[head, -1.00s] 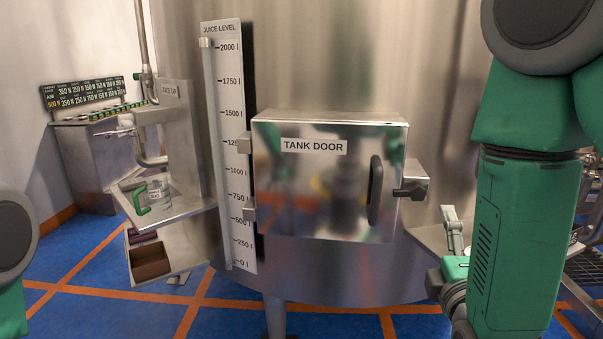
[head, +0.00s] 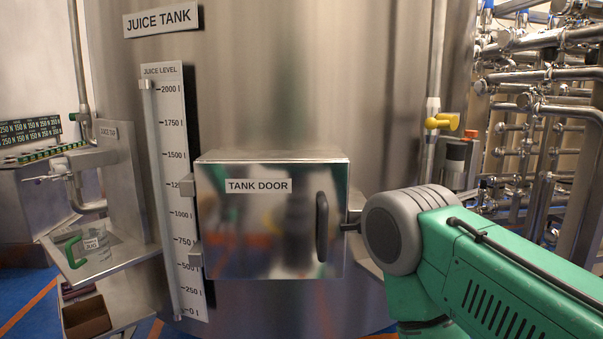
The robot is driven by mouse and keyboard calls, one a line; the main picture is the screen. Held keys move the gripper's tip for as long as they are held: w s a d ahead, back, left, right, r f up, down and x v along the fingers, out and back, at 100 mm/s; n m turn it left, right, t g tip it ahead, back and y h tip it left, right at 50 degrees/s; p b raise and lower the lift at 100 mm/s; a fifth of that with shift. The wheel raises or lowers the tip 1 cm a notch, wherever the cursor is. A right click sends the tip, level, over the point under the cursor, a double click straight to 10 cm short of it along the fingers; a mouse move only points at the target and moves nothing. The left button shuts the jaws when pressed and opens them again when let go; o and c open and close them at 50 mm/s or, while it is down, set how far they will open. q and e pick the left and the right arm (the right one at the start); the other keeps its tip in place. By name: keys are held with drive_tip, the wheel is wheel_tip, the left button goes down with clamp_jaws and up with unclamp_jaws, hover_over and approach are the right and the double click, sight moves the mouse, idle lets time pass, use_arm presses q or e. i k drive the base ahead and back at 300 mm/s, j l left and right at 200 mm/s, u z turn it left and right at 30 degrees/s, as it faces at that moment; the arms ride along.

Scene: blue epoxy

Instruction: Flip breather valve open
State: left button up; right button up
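A valve with a yellow handle (head: 443,121) sits on a vertical pipe at the right side of the steel juice tank (head: 290,80). It is likely the breather valve, but no label on it can be read. Its handle sticks out sideways to the right. My green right arm comes in from the lower right, with a grey joint below the valve and apart from it in the picture. My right gripper is out of sight. My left gripper is not in view either.
The tank door (head: 265,218) is shut, with a dark handle. A grey box with a red top (head: 459,160) is beside the valve pipe. Dense steel piping (head: 540,110) fills the right. A shelf with a green-handled jug (head: 92,248) is at left.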

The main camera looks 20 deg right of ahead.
sight(442, 122)
drive_tip(key=z, duration=1.4)
drive_tip(key=i+l+u, duration=0.15)
drive_tip(key=i+l, duration=0.2)
